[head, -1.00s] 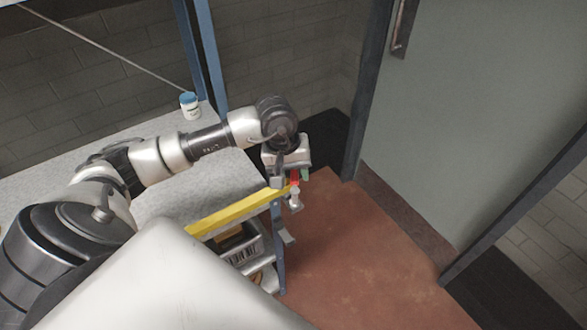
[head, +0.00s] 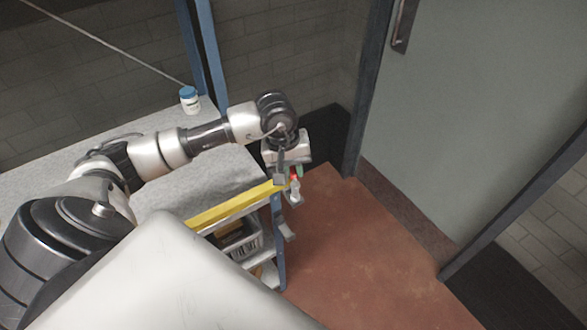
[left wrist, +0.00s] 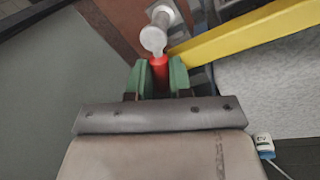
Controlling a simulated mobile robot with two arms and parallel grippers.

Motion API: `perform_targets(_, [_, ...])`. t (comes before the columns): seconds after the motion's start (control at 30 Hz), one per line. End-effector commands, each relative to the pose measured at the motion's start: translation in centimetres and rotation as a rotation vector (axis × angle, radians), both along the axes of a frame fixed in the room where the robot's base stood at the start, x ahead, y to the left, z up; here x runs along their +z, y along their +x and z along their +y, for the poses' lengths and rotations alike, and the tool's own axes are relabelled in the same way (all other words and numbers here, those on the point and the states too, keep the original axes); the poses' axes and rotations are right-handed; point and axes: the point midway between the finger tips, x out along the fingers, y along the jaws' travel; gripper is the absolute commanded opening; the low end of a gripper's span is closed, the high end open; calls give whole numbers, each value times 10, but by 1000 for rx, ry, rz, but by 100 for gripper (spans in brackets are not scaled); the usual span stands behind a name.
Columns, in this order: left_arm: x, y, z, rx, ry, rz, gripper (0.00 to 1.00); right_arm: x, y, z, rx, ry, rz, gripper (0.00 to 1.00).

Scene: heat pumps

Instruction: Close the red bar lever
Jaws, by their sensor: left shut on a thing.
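The red bar lever (left wrist: 159,72) shows in the left wrist view as a short red piece between the green fingers of my left gripper (left wrist: 159,80). A pale grey, rounded fitting (left wrist: 153,38) adjoins its far end. In the head view only a small red bit of the lever (head: 295,177) shows below my left gripper (head: 291,174), beside the yellow edge of the shelf unit. My left gripper is shut on the lever; the fingers hide part of it. My right gripper is not in view.
A yellow bar (head: 232,207) runs along the front of the grey table (head: 215,172). A blue-capped white bottle (head: 189,100) stands at the table's back. A crate with a barcode (head: 245,245) sits below. Open red floor (head: 350,250) and a grey door (head: 470,110) lie right.

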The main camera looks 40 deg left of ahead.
Motion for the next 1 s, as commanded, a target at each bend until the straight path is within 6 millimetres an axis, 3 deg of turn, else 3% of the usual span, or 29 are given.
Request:
perform_targets(0.5, [-4, -10, 9, 345, 2, -5, 0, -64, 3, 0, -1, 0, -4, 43])
perform_targets(1.0, [0, -16, 11, 523, 0, -3, 0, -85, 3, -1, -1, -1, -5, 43])
